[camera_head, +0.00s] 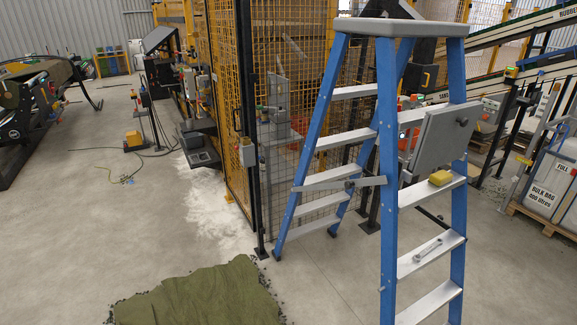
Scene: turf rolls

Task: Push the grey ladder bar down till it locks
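A blue stepladder (390,110) with grey treads stands open at right of centre in the head view. The grey ladder bar (322,184) runs between its rear and front rails at mid height. A dark joint (350,187) sits near the bar's middle, and the bar's pieces meet there at a slight angle rather than in one straight line. I cannot tell from this view whether the joint is locked. Neither of my grippers is in view, and nothing touches the bar.
A grey panel (438,142) hangs at the ladder's front. A yellow block (440,178) lies on one tread and a spanner (427,250) on a lower one. A yellow mesh fence (232,110) stands behind. Green turf (200,297) lies at front left; the floor beside it is open.

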